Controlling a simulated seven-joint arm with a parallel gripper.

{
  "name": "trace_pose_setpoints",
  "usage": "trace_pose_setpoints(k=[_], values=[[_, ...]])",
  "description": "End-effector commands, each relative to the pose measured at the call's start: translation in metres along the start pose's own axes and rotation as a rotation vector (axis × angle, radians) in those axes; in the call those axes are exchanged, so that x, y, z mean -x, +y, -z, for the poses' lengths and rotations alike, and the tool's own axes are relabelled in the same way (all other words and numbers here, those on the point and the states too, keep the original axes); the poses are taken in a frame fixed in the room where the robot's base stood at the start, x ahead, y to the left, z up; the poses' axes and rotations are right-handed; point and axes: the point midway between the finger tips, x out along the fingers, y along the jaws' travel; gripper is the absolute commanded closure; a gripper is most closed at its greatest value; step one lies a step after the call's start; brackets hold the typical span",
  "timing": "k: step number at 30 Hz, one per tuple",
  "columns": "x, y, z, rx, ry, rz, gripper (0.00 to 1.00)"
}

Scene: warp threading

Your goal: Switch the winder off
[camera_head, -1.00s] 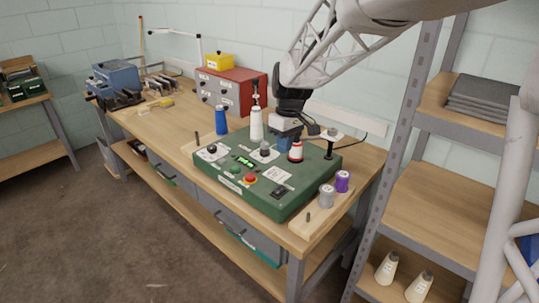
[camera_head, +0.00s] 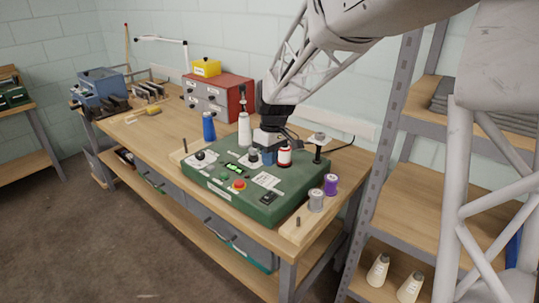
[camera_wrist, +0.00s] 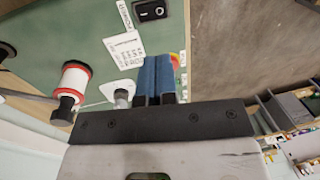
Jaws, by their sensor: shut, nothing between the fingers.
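The winder is a green box (camera_head: 210,180) on the workbench, with labels, knobs and a small lit display on top. A black rocker switch (camera_head: 268,198) sits near its front right corner and shows in the wrist view (camera_wrist: 150,10). A red button (camera_head: 239,185) is on its front part, partly hidden behind my fingers in the wrist view (camera_wrist: 175,60). My gripper (camera_head: 267,157) is over the back of the winder, between a knob (camera_head: 252,156) and a red-and-white spool (camera_head: 284,156). Its blue fingers (camera_wrist: 157,78) are shut and empty, apart from the switch.
The spool also stands left in the wrist view (camera_wrist: 74,82). A grey spool (camera_head: 316,200) and a purple spool (camera_head: 331,185) stand right of the winder. A white cone (camera_head: 244,130) and a blue spool (camera_head: 209,126) stand behind it. Shelving (camera_head: 385,150) is to the right.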

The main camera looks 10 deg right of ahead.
Motion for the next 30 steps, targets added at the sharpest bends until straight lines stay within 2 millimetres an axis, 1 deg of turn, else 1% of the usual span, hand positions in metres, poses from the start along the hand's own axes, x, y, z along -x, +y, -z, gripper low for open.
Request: trace_pose_setpoints(k=[1,12,18,24,30], values=[[-0.008,0.000,0.000,0.000,-0.001,0.001,1.00],[-0.064,0.000,0.000,0.000,-0.001,0.001,1.00],[-0.091,0.000,0.000,0.000,-0.002,0.002,1.00],[-0.106,0.000,0.000,0.000,0.000,0.000,1.00],[-0.112,0.000,0.000,0.000,0.001,-0.001,1.00]])
